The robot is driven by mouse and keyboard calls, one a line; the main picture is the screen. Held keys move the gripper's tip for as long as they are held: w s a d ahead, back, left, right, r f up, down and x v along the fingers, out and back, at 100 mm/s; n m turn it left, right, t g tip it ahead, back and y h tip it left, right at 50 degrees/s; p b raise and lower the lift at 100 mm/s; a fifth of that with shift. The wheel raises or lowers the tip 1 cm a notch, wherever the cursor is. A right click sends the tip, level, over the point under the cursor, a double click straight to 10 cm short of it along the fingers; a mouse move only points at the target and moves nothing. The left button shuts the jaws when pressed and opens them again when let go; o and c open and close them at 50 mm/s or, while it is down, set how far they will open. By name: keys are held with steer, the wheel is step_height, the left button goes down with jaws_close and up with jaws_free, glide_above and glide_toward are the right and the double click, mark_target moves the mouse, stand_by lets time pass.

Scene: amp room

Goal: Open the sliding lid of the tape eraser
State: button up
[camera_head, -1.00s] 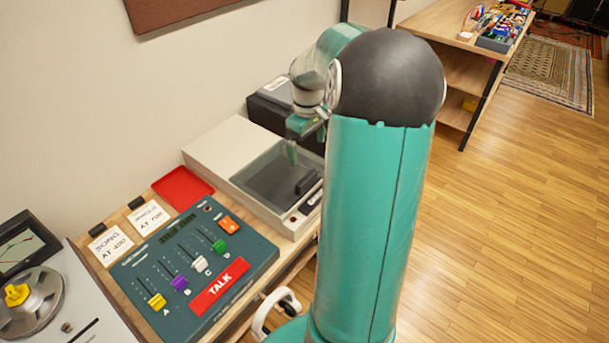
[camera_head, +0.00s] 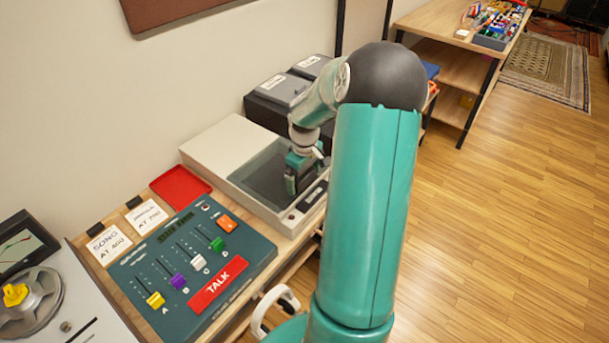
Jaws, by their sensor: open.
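The tape eraser (camera_head: 222,146) is a cream-white box on the wooden bench against the wall. Its dark, see-through sliding lid (camera_head: 259,181) covers the right part of the top. My gripper (camera_head: 292,188) points down over the right half of the lid, with its fingers at or just above the dark handle area. The handle is hidden behind the fingers, and I cannot tell whether they touch it. The gripper is open. A dark strip with small controls (camera_head: 312,196) runs along the eraser's front edge.
A teal mixer panel (camera_head: 190,262) with coloured sliders and a red TALK button stands left of the eraser. A red tray (camera_head: 181,186) and two note cards lie behind it. Dark boxes (camera_head: 277,98) stand right behind the eraser. The wooden floor at right is clear.

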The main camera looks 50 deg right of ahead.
steer(key=c, duration=1.3)
steer(key=s+d, duration=0.2)
steer(key=s, duration=2.1)
steer(key=shift+s+r, duration=0.1)
steer(key=o, duration=1.3)
step_height(320, 180, up, 14)
